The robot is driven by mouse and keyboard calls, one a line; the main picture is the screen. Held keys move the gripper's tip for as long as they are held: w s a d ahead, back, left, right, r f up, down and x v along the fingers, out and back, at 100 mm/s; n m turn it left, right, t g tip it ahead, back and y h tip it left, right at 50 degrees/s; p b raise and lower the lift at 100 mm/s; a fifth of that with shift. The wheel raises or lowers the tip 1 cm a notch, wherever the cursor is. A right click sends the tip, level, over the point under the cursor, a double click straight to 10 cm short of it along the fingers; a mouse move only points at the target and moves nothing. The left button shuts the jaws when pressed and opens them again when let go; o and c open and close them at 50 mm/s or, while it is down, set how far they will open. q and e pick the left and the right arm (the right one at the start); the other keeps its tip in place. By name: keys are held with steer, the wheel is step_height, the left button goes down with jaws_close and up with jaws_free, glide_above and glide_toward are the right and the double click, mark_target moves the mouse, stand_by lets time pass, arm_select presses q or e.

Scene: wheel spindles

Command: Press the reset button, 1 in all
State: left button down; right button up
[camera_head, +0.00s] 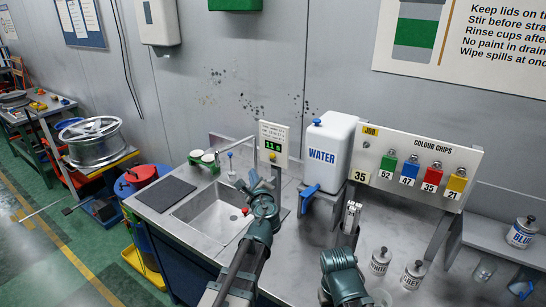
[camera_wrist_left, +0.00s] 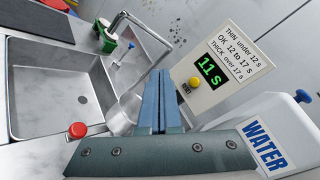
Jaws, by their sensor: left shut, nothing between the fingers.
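The yellow reset button (camera_wrist_left: 194,83) sits on the lower part of a white timer panel (camera_wrist_left: 232,62), beside a green display reading 11 s. The panel also shows in the head view (camera_head: 273,136), behind the sink's right side. My left gripper (camera_wrist_left: 162,72) is shut and empty. Its fingertips are just left of the button in the wrist view, and I cannot tell if they touch it. In the head view the left gripper (camera_head: 256,181) is in front of and below the panel.
A sink (camera_head: 212,210) with a tap lies left of my left gripper. A white water container (camera_head: 328,143) stands right of the panel. A colour chip rack (camera_head: 417,165) and several jars are further right. A red-capped item (camera_wrist_left: 77,130) is near the sink edge.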

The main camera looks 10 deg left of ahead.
mark_target(272, 156)
arm_select(q)
steer(key=shift+w, duration=0.15)
steer(key=w+d, duration=0.3)
steer(key=w, duration=0.5)
steer(key=shift+w, duration=0.15)
stand_by(2.1)
steer(key=shift+w+d, duration=0.15)
steer(key=shift+w, duration=0.1)
steer(key=shift+w+d, duration=0.15)
steer(key=shift+w, duration=0.3)
stand_by(0.7)
steer(key=shift+s, duration=0.15)
steer(key=shift+s+a, duration=0.25)
steer(key=shift+s, duration=0.45)
